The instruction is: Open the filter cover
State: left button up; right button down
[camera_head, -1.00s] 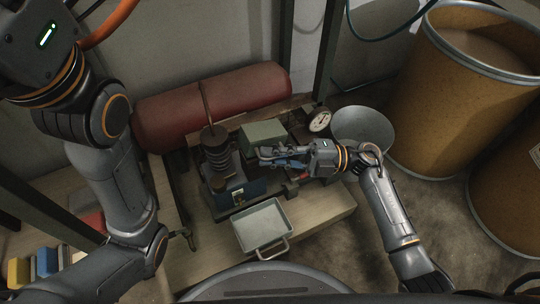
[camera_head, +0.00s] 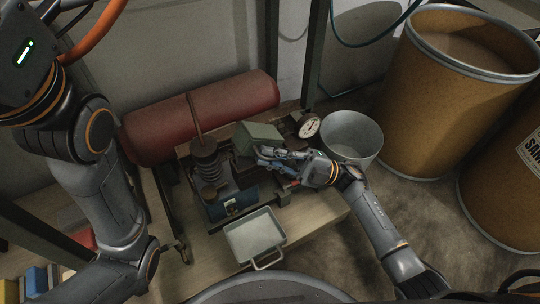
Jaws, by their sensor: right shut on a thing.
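The filter cover appears to be the grey-green box-like lid (camera_head: 259,137) on the machine on the low wooden bench. It looks tilted, with its near side raised. My right gripper (camera_head: 267,157) is at the near edge of this lid, shut on it; the fingers partly hide that edge and what lies under it. My left arm comes in at the left, but its gripper is out of the frame.
A dark ribbed spring column (camera_head: 207,165) stands left of the lid. A grey metal tray (camera_head: 255,238) sits in front. A dial gauge (camera_head: 309,127) and a metal bucket (camera_head: 352,135) are to the right. A red cylinder (camera_head: 200,113) lies behind; brown drums (camera_head: 445,100) stand at far right.

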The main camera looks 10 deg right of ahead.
jog(key=shift+f, duration=0.1)
jog(key=c, duration=1.4)
grip_release()
jog(key=shift+c, duration=0.2)
jog(key=shift+d, duration=0.15)
jog(key=v, duration=1.1)
jog(key=shift+d+f, duration=0.15)
jog(key=shift+d, duration=0.25)
jog(key=shift+s, duration=0.1)
